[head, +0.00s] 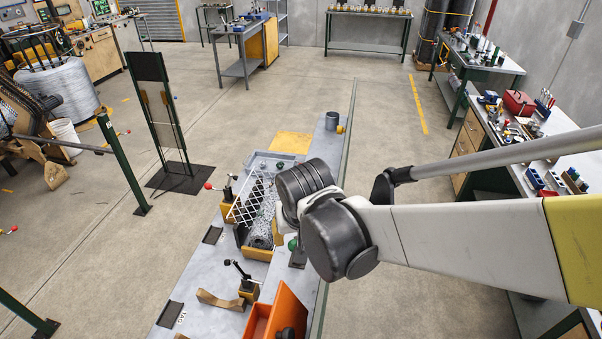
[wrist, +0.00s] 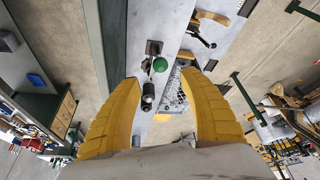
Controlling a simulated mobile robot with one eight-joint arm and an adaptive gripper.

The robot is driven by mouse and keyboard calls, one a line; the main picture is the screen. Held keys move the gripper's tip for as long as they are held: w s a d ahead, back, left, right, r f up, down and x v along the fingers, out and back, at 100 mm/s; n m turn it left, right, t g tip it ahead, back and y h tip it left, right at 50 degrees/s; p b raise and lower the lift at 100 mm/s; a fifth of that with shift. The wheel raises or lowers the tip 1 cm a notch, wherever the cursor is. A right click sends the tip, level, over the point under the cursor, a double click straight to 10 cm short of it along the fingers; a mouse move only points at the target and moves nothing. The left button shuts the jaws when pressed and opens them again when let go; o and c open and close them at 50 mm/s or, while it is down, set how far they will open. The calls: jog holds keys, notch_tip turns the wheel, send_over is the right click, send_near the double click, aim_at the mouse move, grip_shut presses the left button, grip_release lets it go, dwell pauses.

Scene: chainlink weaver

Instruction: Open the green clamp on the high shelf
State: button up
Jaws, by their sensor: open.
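The green clamp shows in the wrist view as a round green knob (wrist: 160,65) beside a dark metal base on the grey shelf surface. A black cylindrical part (wrist: 148,92) lies just below it. In the head view a bit of the green knob (head: 293,244) shows at the left of my wrist, and the rest is hidden behind my arm. My gripper (wrist: 162,80) is open and empty, with one yellow finger on each side of the green knob in the picture. I cannot tell how far the fingertips are above the clamp.
A red-knobbed clamp (head: 209,186), a wire-mesh tray (head: 252,203), a black-handled clamp (head: 240,270) and a curved wooden piece (head: 220,300) lie left of my arm. An orange bin (head: 287,304) stands in front. A dark cylinder (head: 332,121) stands at the far end.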

aim_at(294, 243)
jog(key=x, duration=1)
jog(key=shift+w+a+f, duration=0.1)
jog(key=shift+w+f, duration=0.1)
jog(key=shift+w, duration=0.15)
